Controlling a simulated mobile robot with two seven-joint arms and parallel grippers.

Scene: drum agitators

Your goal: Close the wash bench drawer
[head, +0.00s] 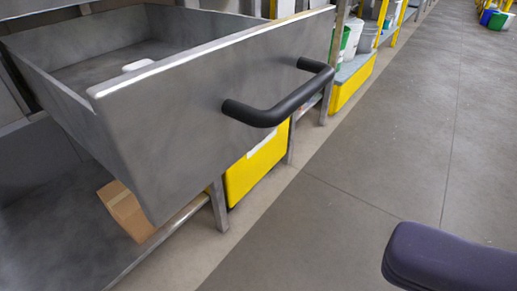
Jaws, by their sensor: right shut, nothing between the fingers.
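The wash bench drawer (200,105) is a grey metal box at the upper left, pulled out so that its open top and part of its inside show. A black bar handle (285,105) is fixed to its front panel. A small white object (138,65) shows inside, partly hidden by the front panel. My right gripper (447,258) is a dark purple shape at the lower right, cut off by the picture edge. It is shut and empty, apart from the drawer and handle, over the floor. My left gripper is out of view.
A cardboard box (126,209) lies on the lower shelf (50,220) under the drawer. A yellow bin (257,170) stands beside the bench leg. More racks with buckets (351,38) line the back.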

